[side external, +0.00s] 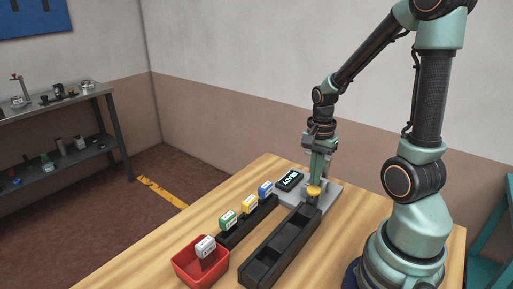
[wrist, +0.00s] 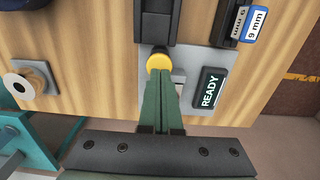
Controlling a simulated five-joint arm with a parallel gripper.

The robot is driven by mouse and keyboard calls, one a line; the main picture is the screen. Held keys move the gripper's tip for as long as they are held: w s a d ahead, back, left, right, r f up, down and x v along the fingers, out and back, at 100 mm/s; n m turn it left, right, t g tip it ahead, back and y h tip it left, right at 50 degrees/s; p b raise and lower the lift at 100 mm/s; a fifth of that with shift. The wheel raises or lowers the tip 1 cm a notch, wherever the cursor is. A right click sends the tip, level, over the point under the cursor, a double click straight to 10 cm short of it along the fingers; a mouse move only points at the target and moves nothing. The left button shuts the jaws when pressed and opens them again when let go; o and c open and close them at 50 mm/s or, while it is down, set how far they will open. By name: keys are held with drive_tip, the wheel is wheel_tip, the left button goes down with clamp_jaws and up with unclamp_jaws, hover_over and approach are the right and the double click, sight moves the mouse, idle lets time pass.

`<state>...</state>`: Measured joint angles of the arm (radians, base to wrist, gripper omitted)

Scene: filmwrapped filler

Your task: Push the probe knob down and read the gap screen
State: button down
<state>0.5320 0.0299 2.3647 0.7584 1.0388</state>
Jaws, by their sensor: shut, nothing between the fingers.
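The yellow probe knob (side external: 313,191) stands on a grey base plate (side external: 328,197) at the end of a black channel. It also shows in the wrist view (wrist: 158,62), just beyond my fingertips. My gripper (side external: 318,180) is shut and empty, pointing down at the knob; I cannot tell whether it touches it. The fingers (wrist: 160,80) lie side by side with their tips overlapping the knob's edge in the wrist view. The gap screen (side external: 289,180) is a dark block beside the knob and reads "READY", also legible in the wrist view (wrist: 209,89).
A black rack (side external: 237,232) holds green, yellow and blue labelled blocks. A white-grey block (side external: 205,247) is at the red bin (side external: 188,275). The black channel (side external: 268,258) runs toward the front. A round-topped grey fixture (wrist: 18,84) shows at left in the wrist view.

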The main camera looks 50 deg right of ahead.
sight(314, 188)
drive_tip(key=shift+f, duration=0.65)
drive_tip(key=shift+s+f, duration=0.1)
drive_tip(key=shift+f, duration=1.15)
wheel_tip(314, 188, up, 14)
drive_tip(key=shift+w+r, duration=0.2)
drive_tip(key=shift+r, duration=0.05)
drive_tip(key=w+a+r+n+t, duration=0.1)
drive_tip(key=a+r+n+t, duration=0.1)
drive_tip(key=a+n, duration=0.5)
drive_tip(key=w+a+r+n+t, duration=0.2)
drive_tip(key=a+n+t, duration=0.1)
drive_tip(key=a+n, duration=0.5)
drive_tip(key=n, duration=0.3)
drive_tip(key=shift+t, duration=0.4)
